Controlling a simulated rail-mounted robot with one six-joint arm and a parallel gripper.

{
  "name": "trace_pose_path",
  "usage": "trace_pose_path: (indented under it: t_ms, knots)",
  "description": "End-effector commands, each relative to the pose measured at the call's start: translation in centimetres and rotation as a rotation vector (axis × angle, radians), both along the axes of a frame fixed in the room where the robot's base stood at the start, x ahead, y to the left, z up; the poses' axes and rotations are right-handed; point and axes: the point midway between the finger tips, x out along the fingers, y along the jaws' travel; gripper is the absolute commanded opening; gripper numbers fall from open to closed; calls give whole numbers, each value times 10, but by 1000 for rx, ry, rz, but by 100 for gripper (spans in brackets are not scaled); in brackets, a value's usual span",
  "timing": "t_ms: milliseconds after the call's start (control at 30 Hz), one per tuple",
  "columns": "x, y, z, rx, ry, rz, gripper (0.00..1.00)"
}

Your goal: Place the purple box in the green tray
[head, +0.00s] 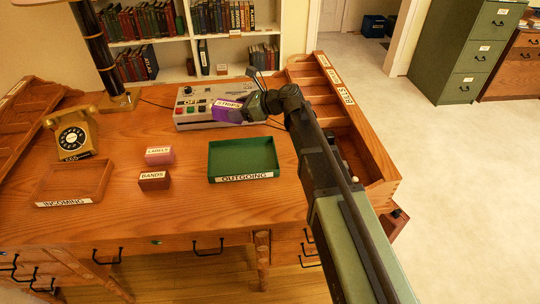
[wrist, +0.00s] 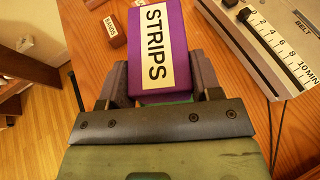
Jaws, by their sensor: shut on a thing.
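The purple box (head: 227,112) has a white label reading STRIPS. My gripper (head: 246,108) is shut on it near the back of the desk, in front of the grey machine. In the wrist view the purple box (wrist: 181,75) sits between the two fingers of my gripper (wrist: 166,88), label facing the camera. The green tray (head: 243,158), labelled OUTGOING, stands empty on the desk, nearer the front than the box. In the wrist view a strip of green shows just below the box; I cannot tell what it is.
The grey machine (head: 190,106) is just behind the box. A pink LABELS box (head: 159,159) and a brown BANDS box (head: 154,185) stand left of the green tray. A wooden INCOMING tray (head: 91,170), telephone (head: 72,142) and lamp (head: 98,55) are farther left. A wooden pigeonhole rack (head: 382,172) edges the right side.

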Motion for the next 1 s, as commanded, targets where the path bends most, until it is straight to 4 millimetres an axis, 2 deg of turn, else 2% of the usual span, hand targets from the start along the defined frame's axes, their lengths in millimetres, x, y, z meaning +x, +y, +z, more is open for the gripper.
trace_pose_path:
  t_ms: [133,233,500,600,700,867,1000]
  knots:
    - [-1,0,-7,0,-1,5,32]
    - [-1,0,-28,-1,-2,4,32]
    - [-1,0,-122,-1,-2,4,32]
    - [-1,0,-151,-1,-2,4,32]
    - [0,0,-163,-1,-2,4,32]
    - [-1,0,-161,-1,-2,4,32]
    - [-1,0,-191,-1,-2,4,32]
